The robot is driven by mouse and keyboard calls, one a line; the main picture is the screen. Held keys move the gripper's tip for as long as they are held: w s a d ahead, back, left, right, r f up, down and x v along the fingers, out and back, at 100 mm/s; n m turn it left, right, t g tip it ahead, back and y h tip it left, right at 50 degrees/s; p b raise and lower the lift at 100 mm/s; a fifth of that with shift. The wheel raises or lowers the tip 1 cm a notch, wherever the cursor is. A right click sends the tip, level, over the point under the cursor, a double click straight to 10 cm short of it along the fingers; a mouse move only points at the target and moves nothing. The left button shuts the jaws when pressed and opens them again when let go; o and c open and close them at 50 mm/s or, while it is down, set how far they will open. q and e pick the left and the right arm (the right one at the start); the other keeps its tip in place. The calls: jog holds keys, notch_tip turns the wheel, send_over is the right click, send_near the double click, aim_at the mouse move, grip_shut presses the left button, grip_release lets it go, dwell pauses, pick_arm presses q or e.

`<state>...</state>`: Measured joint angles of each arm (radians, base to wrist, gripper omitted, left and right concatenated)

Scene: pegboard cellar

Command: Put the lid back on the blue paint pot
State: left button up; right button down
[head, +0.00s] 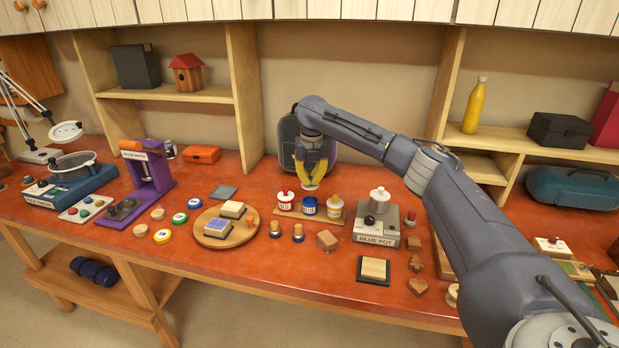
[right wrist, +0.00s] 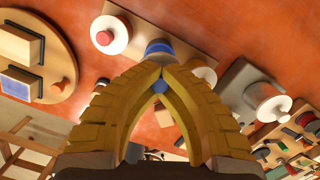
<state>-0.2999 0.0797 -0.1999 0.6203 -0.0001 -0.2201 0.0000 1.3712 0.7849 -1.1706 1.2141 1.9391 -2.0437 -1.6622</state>
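The blue paint pot (head: 310,206) stands open in the middle of a small wooden rack, between a red pot (head: 285,201) and a yellow pot (head: 334,207) that both wear knobbed lids. My right gripper (head: 310,180) points down above the blue pot, its yellow fingers closed on the blue knob (right wrist: 160,86) of a pale lid (head: 309,187). The lid hangs just under the fingertips, apart from the pot as far as I can tell. In the right wrist view the blue pot (right wrist: 158,47) shows just past the fingertips, partly hidden. My left gripper is out of view.
The glue pot (head: 377,225) stands just right of the rack. A round wooden board (head: 214,240) with stamp blocks lies to the left. My right arm crosses from the right.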

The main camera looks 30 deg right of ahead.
jog(key=shift+f, duration=2.55)
jog(key=shift+f, duration=0.25)
dwell(0.5)
jog(key=c, duration=0.9)
grip_release()
jog(key=shift+c, duration=0.2)
jog(key=shift+r, duration=3.45)
